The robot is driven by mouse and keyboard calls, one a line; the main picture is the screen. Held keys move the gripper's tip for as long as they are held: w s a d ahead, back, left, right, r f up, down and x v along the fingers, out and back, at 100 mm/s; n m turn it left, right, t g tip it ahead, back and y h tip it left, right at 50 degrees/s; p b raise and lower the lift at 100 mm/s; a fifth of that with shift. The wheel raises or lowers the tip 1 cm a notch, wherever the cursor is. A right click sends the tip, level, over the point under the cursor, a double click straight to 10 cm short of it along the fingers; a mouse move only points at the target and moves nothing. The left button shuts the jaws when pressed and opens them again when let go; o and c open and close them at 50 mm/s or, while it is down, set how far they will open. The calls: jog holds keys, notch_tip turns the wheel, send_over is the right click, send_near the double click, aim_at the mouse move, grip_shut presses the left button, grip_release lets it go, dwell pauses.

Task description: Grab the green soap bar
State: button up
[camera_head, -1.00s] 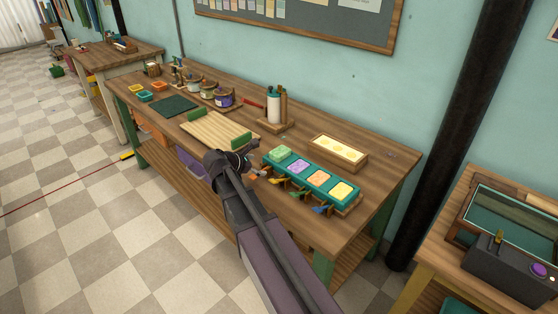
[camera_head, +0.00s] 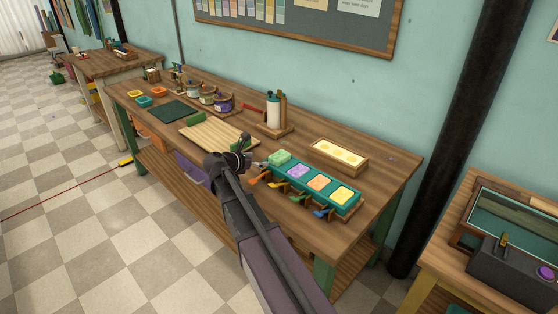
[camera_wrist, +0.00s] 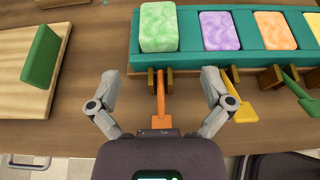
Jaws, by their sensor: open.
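The green soap bar (camera_head: 279,157) sits at the left end of a teal tray (camera_head: 299,185), standing a little higher than the other bars. In the wrist view the green soap bar (camera_wrist: 158,27) is at the top centre, ahead of my gripper. My gripper (camera_wrist: 159,73) is open and empty, its fingers apart on either side of an orange scoop-like tool (camera_wrist: 160,107) below the tray. The soap is beyond the fingertips and not between them. In the head view my arm partly hides my gripper (camera_head: 250,160) near the tray's left end.
Purple (camera_wrist: 220,30), orange (camera_wrist: 274,29) and yellow bars share the tray. Coloured tools hang along its front edge. A slatted wooden board (camera_wrist: 25,75) with a green upright block (camera_wrist: 41,56) stands left. A wooden box of pale yellow pieces (camera_head: 339,153) and a bottle stand (camera_head: 275,115) are behind.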

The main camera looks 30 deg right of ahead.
aim_at(279, 156)
jog(key=b+x, duration=0.2)
jog(key=x, duration=0.4)
jog(key=shift+f, duration=0.15)
jog(key=shift+w+d+f, duration=0.1)
jog(key=shift+w+d, duration=0.05)
jog(key=shift+d, duration=0.3)
jog(key=shift+d, duration=0.1)
jog(key=shift+b+x, duration=1.05)
jog(key=shift+x, duration=1.45)
jog(key=shift+w, duration=0.15)
jog(key=c, duration=1)
